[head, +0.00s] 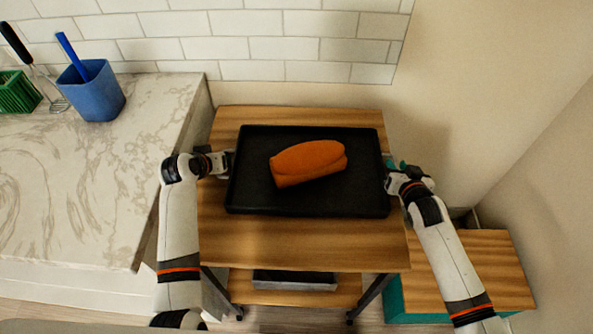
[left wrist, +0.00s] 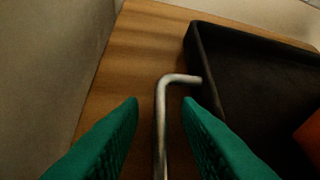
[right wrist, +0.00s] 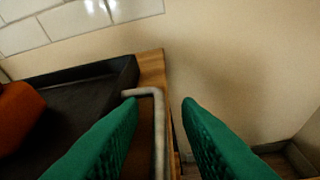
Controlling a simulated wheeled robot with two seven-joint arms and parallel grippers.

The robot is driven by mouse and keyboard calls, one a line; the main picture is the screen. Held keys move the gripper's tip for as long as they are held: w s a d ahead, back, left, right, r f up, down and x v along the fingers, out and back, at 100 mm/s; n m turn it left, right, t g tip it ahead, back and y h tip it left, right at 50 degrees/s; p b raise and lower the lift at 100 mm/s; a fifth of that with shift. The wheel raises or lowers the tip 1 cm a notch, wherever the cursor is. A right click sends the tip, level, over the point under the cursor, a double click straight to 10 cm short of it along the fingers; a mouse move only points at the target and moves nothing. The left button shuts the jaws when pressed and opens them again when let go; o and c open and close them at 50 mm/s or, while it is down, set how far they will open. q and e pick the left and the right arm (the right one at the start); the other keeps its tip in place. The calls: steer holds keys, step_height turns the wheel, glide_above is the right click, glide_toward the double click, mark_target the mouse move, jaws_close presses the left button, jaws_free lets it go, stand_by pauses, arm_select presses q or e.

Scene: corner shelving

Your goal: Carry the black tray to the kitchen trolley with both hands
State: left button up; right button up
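The black tray (head: 250,195) lies flat on the wooden top of the kitchen trolley (head: 300,240). An orange-brown loaf-like item (head: 308,162) rests in it. My left gripper (head: 228,163) is at the tray's left side. In the left wrist view its green fingers (left wrist: 160,105) are apart, with the tray's metal handle (left wrist: 160,125) between them. My right gripper (head: 389,166) is at the tray's right side. In the right wrist view its green fingers (right wrist: 160,105) are apart, with the other handle (right wrist: 159,130) between them, nearer the left finger. Both fingers' contact with the handles looks absent.
A marble counter (head: 130,170) stands left of the trolley, with a blue cup (head: 92,92) and a green basket (head: 17,92). A low wooden-topped cabinet (head: 480,265) stands at the right. A tiled wall (head: 250,50) is behind. The trolley's front top is bare.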

steer(key=shift+s, duration=0.1)
arm_select(q)
steer(key=v, duration=1.2)
arm_select(e)
steer(key=v, duration=1.1)
steer(key=shift+s+r, duration=0.2)
steer(key=shift+s, duration=0.15)
arm_select(q)
steer(key=shift+s, duration=0.1)
